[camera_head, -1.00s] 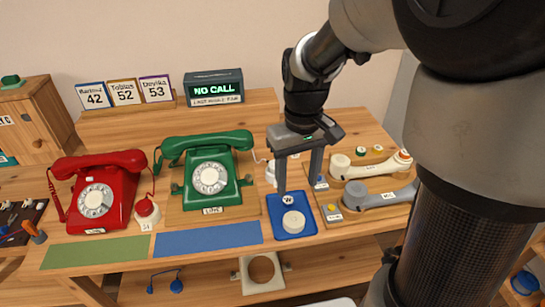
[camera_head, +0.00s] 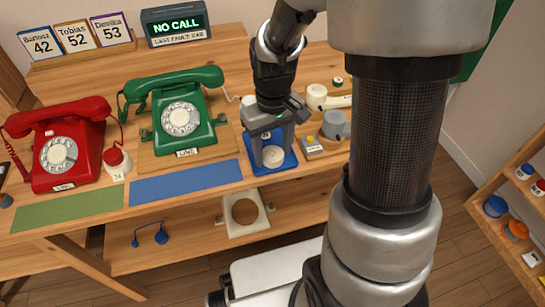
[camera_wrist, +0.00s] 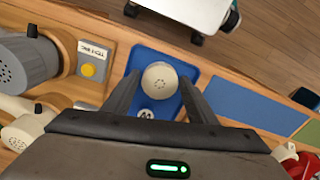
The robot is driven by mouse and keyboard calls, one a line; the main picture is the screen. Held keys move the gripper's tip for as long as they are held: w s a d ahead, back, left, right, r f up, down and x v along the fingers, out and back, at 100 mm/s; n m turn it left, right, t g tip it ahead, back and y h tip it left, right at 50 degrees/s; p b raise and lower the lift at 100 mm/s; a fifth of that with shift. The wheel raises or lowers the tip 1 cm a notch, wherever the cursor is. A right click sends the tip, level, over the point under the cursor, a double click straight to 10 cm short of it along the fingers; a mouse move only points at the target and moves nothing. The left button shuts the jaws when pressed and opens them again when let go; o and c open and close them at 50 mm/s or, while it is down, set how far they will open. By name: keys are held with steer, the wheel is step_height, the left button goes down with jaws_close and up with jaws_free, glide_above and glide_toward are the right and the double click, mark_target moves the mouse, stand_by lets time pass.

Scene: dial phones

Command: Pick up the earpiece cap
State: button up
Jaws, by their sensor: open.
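A round cream cap with small holes (camera_wrist: 160,78), which looks like the earpiece cap, lies in a blue tray (camera_wrist: 190,70). It also shows in the head view (camera_head: 274,158), partly hidden by my gripper. A smaller white disc with a letter (camera_wrist: 146,113) lies in the same tray, nearer my palm in the wrist view. My gripper (camera_wrist: 160,82) is open and points down over the tray. Its two fingers appear on either side of the cream cap. I cannot tell whether they touch it or how far above the tray floor they are.
A handset board with a yellow button (camera_wrist: 88,70) and a grey handset end (camera_wrist: 28,62) lies beside the tray. A blue mat (camera_head: 187,183), a green phone (camera_head: 180,115) and a red phone (camera_head: 58,148) stand to the left.

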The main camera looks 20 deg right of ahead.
steer(key=c, duration=0.7)
steer(key=shift+r, duration=0.15)
